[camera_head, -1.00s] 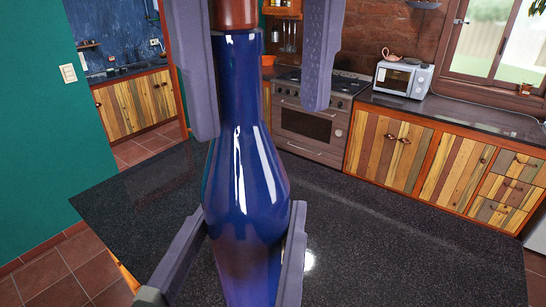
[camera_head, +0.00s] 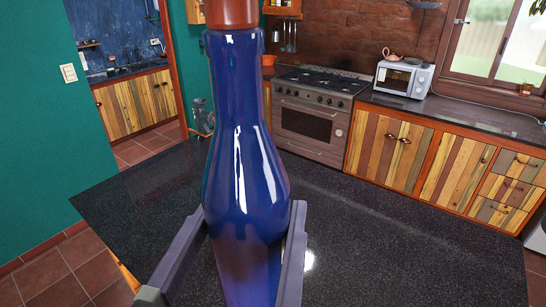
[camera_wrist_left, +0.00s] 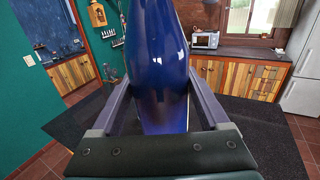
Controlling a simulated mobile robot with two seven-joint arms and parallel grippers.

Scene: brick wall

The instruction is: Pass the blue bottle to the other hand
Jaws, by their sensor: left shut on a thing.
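The blue bottle (camera_head: 245,180) stands upright, close to the head camera, with a reddish-brown cap (camera_head: 231,14) cut off by the top edge. My left gripper (camera_head: 247,228) is shut on the bottle's lower body, one finger on each side. The bottle's base is outside the head view. In the left wrist view, the bottle (camera_wrist_left: 157,60) rises between the two fingers of my left gripper (camera_wrist_left: 160,90), and its top is cut off. My right gripper is in neither view.
A dark speckled countertop (camera_head: 400,255) spreads below and behind the bottle, with clear room to the right. Farther back are a stove (camera_head: 311,120), a white microwave (camera_head: 403,78) and wooden cabinets (camera_head: 455,170). A green wall (camera_head: 45,150) is at left.

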